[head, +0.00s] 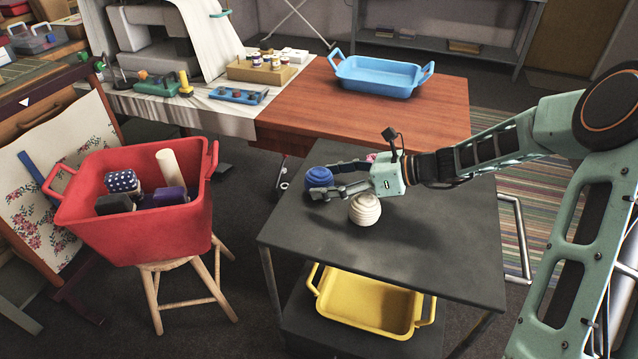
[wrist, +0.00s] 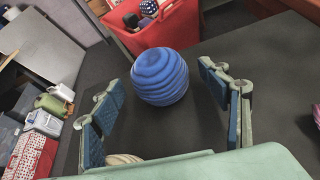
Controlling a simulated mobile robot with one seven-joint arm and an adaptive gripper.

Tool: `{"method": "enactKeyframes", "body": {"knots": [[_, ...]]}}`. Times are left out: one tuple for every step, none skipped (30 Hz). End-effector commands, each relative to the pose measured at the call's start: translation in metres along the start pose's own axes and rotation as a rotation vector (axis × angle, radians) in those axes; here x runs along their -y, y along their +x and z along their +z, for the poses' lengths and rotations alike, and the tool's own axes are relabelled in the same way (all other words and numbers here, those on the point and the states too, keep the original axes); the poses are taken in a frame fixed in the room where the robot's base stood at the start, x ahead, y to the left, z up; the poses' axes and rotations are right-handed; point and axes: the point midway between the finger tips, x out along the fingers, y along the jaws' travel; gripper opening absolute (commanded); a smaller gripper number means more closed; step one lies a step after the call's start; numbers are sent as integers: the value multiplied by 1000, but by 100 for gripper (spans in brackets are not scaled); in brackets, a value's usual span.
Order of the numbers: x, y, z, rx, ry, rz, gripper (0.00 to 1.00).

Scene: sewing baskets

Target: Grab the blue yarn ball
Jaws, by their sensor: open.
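The blue yarn ball (head: 319,178) sits on the dark cart top, toward its left edge. In the wrist view the ball (wrist: 160,77) is just ahead of my fingertips and roughly centred between them. My gripper (head: 340,184) is open and reaches in from the right, low over the cart. In the wrist view its blue-padded fingers (wrist: 168,105) are spread wide with nothing between the pads. A cream yarn ball (head: 364,209) stands close in front of the gripper. Its edge shows at the bottom of the wrist view (wrist: 124,159).
The dark cart top (head: 430,250) is mostly clear at front and right. A yellow basket (head: 370,305) is on its lower shelf. A red basket (head: 140,225) with several items stands on a stool at left. A blue basket (head: 378,76) is on the wooden table behind.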

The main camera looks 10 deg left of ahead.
Motion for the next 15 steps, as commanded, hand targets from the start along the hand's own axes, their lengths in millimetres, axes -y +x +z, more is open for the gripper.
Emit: {"method": "enactKeyframes", "body": {"knots": [[0, 0, 0, 0, 0, 0, 69], [0, 0, 0, 0, 0, 0, 68], [0, -1, 0, 0, 0, 0, 64], [0, -1, 0, 0, 0, 0, 60], [0, -1, 0, 0, 0, 0, 57], [0, -1, 0, 0, 0, 0, 53], [0, -1, 0, 0, 0, 0, 49], [0, -1, 0, 0, 0, 0, 46], [0, -1, 0, 0, 0, 0, 42], [0, -1, 0, 0, 0, 0, 38], [0, -1, 0, 0, 0, -1, 35], [0, -1, 0, 0, 0, 0, 31], [0, -1, 0, 0, 0, -1, 27], [0, -1, 0, 0, 0, -1, 25], [0, -1, 0, 0, 0, 0, 25]]}}
